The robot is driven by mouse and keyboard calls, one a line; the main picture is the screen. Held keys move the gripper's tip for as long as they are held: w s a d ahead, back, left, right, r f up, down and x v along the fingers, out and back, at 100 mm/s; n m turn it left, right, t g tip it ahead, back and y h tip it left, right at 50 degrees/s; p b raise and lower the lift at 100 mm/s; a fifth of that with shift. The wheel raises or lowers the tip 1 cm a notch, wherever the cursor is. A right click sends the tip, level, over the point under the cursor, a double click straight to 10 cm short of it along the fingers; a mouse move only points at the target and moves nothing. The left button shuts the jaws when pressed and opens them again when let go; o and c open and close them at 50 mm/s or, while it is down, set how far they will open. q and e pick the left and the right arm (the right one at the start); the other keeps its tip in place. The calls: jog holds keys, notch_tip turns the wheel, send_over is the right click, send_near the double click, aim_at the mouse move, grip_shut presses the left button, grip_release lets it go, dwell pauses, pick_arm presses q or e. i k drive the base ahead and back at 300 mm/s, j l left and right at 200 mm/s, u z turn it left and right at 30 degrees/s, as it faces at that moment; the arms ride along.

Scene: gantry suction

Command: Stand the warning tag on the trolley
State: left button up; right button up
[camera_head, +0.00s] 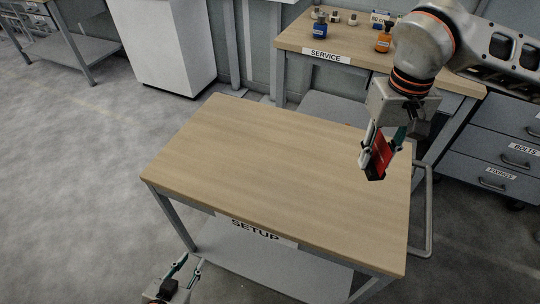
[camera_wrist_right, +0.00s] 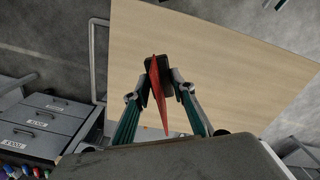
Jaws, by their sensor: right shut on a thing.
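The warning tag (camera_head: 381,157) is a red piece with a black foot, held in my right gripper (camera_head: 379,160) over the right part of the trolley's top. In the right wrist view the red tag (camera_wrist_right: 160,88) stands between the two fingers (camera_wrist_right: 160,75), edge-on. I cannot tell whether its foot touches the wood. The trolley (camera_head: 255,160) has a bare wooden top and a "SETUP" label on its front. My left gripper (camera_head: 179,278) is low at the bottom edge, in front of the trolley, with its fingers apart and nothing between them.
A bench labelled "SERVICE" (camera_head: 327,56) stands behind, with a blue bottle (camera_head: 320,28) and an orange bottle (camera_head: 384,41) on it. Grey drawers (camera_head: 497,165) are at the right. A white cabinet (camera_head: 165,45) stands at the back left. The trolley top is otherwise clear.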

aim_at(285, 159)
jog(key=i+j, duration=0.1)
jog(key=j, duration=0.3)
jog(key=i+j, duration=0.15)
jog(key=j, duration=0.2)
jog(key=i+j, duration=0.1)
jog(key=j, duration=0.3)
jog(key=u, duration=0.05)
